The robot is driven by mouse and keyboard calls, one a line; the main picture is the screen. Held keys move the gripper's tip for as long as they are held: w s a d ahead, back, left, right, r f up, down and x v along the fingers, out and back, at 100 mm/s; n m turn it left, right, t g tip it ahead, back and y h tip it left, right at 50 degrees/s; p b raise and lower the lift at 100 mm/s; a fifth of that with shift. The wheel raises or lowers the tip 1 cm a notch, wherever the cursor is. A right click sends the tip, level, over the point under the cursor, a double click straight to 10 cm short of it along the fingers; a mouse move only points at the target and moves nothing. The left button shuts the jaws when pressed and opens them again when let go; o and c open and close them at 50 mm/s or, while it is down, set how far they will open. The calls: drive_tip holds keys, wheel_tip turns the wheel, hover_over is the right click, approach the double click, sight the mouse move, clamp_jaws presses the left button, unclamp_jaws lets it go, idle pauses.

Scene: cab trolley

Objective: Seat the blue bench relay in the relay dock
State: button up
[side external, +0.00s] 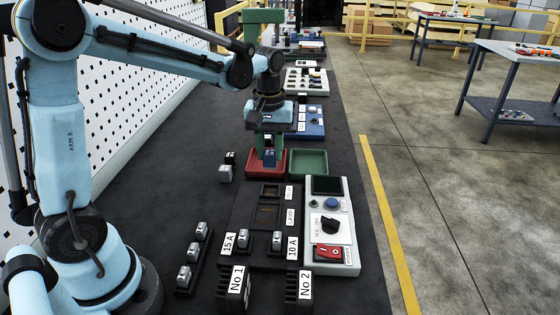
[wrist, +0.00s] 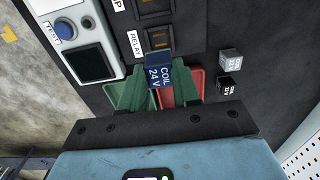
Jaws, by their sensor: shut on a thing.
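The blue bench relay (wrist: 160,72) reads "COIL 24 V" in the wrist view. My gripper (wrist: 160,88) is shut on it, with the label end sticking out past the fingers. In the side view the relay (side external: 269,154) and my gripper (side external: 268,146) point down in front of or over the red tray (side external: 252,174); the exact height above it is unclear. The relay dock (wrist: 158,38) is an empty dark slot marked "RELAY", just beyond the relay in the wrist view. In the side view this dock (side external: 270,190) lies nearer the camera than the red tray.
A green tray (side external: 308,162) sits right of the red one. A grey block (side external: 225,173) and a black block (side external: 230,158) stand left. The lamp slot (side external: 265,215) is nearer the camera. A grey test box (side external: 343,235) flanks the dark panel, with fuses in front.

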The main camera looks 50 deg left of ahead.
drive_tip(key=shift+f, duration=3.65)
drive_tip(key=shift+f, duration=0.3)
drive_tip(key=o, duration=1.1)
drive_tip(key=shift+r, duration=0.1)
